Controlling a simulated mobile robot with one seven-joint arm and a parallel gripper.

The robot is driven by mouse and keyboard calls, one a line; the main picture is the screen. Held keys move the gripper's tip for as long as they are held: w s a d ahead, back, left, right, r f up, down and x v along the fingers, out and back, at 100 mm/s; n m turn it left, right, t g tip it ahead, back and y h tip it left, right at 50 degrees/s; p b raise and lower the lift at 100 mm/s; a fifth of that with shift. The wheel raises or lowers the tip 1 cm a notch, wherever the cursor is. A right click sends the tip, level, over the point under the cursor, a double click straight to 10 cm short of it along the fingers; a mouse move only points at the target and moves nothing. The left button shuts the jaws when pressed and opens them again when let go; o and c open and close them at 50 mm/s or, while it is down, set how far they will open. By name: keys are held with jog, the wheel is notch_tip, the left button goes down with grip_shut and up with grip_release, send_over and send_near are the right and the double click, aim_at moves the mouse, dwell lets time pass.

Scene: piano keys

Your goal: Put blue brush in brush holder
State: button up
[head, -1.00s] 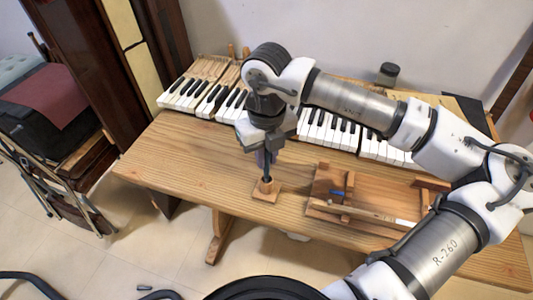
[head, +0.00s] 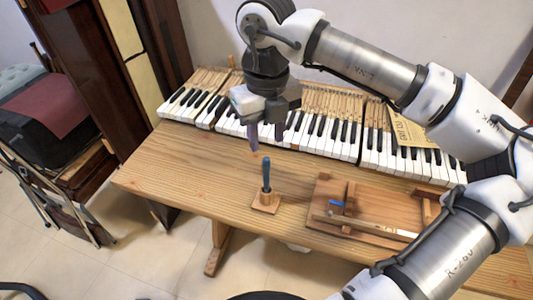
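A blue brush (head: 266,174) stands nearly upright in the small wooden brush holder (head: 264,207) on the wooden table. My gripper (head: 266,143) is above and behind the brush, apart from it, with its fingers spread and nothing seen between them. The lower end of the brush is hidden inside the holder.
A wooden tray-like frame (head: 385,192) with a small blue item (head: 337,203) lies to the right of the holder. Rows of piano keys (head: 322,135) line the back of the table (head: 180,170). The table's left part is clear.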

jog(key=shift+r, duration=1.6)
jog(key=shift+c, duration=0.5)
